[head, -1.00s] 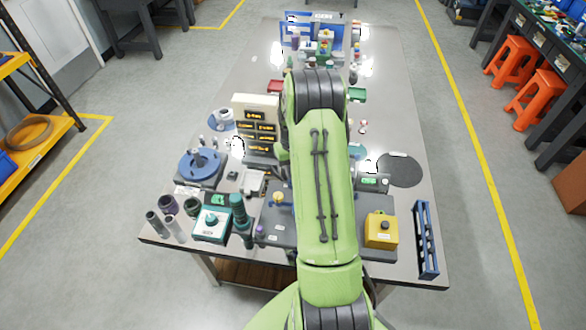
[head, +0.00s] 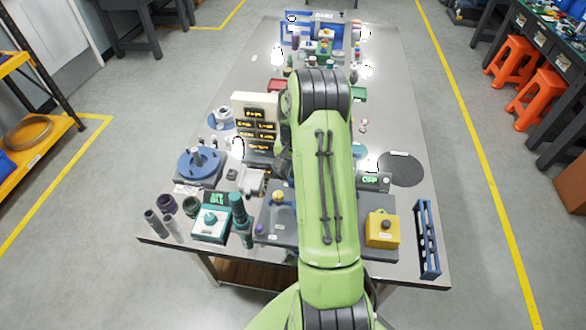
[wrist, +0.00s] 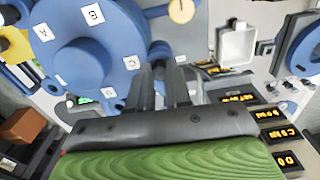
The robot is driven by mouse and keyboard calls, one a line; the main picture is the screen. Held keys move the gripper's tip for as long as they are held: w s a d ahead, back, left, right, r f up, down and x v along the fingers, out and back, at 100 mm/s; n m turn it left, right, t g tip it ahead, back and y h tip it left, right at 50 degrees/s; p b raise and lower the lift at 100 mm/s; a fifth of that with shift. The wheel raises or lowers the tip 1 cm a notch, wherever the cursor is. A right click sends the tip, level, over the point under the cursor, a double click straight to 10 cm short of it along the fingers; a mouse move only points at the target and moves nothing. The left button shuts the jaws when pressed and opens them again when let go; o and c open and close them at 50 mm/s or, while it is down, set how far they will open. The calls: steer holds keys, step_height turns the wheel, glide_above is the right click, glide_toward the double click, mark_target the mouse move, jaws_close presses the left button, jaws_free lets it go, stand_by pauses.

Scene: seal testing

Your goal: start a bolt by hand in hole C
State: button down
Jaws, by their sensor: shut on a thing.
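A blue round fixture (wrist: 83,62) with white letter labels fills the upper left of the wrist view. The C label (wrist: 132,62) is on its right side, just left of my finger tips. My gripper (wrist: 163,72) has its two dark fingers close together beside the fixture's edge near C. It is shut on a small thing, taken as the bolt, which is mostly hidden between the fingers. Hole C itself cannot be made out, nor can I tell whether the bolt touches it. In the head view my arm covers most of this area.
A second blue round stand (head: 200,166) with a grey post is at the left of the table. A panel of lit displays (head: 256,125) stands close left of my arm. A yellow box (head: 382,229) and a blue rack (head: 427,238) are at the front right.

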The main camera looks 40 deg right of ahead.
steer(key=shift+m, duration=0.8)
steer(key=shift+f+m, duration=0.1)
steer(key=shift+m, duration=0.8)
steer(key=c, duration=1)
jaws_free()
step_height(320, 180, up, 9)
steer(key=p, duration=0.5)
steer(key=shift+p, duration=0.4)
